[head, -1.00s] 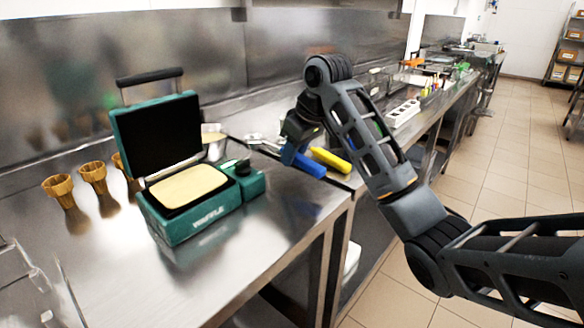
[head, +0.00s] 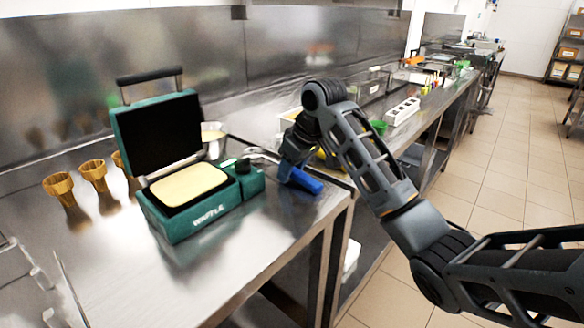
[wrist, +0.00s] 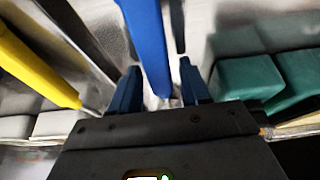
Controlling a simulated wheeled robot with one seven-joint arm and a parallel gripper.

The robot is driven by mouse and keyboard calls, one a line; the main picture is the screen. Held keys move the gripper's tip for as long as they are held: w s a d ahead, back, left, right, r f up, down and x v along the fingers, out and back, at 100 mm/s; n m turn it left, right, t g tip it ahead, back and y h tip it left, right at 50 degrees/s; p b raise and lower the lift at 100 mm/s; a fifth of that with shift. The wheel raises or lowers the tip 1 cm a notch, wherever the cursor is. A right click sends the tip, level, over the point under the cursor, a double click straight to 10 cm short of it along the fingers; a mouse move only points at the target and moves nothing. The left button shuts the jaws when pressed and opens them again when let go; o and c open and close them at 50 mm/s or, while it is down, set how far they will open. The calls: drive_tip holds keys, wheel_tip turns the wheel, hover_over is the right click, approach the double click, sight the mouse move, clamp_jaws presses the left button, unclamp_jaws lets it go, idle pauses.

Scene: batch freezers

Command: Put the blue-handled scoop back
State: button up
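The blue-handled scoop (head: 302,181) is over the steel counter, to the right of the green waffle maker, with its metal end toward the waffle maker. My gripper (head: 290,166) is at the scoop's handle. In the wrist view the blue handle (wrist: 149,42) runs between the two fingers of my gripper (wrist: 160,78), which appears shut on it. Whether the scoop touches the counter is not clear. A yellow handle (wrist: 38,62) lies to the left in the wrist view; in the head view my arm mostly hides it.
The open green waffle maker (head: 190,222) stands close to the scoop on the left. Several cone holders (head: 92,168) stand farther left. A white rack (head: 403,111) sits farther along the counter. The counter's front right is bare.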

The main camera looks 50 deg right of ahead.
drive_tip(key=shift+o, duration=0.6)
drive_tip(key=shift+r, duration=0.1)
drive_tip(key=shift+r, duration=0.2)
drive_tip(key=p+v, duration=0.3)
drive_tip(key=v, duration=0.8)
drive_tip(key=shift+s+r, duration=0.2)
drive_tip(key=shift+r, duration=0.1)
drive_tip(key=shift+c, duration=0.3)
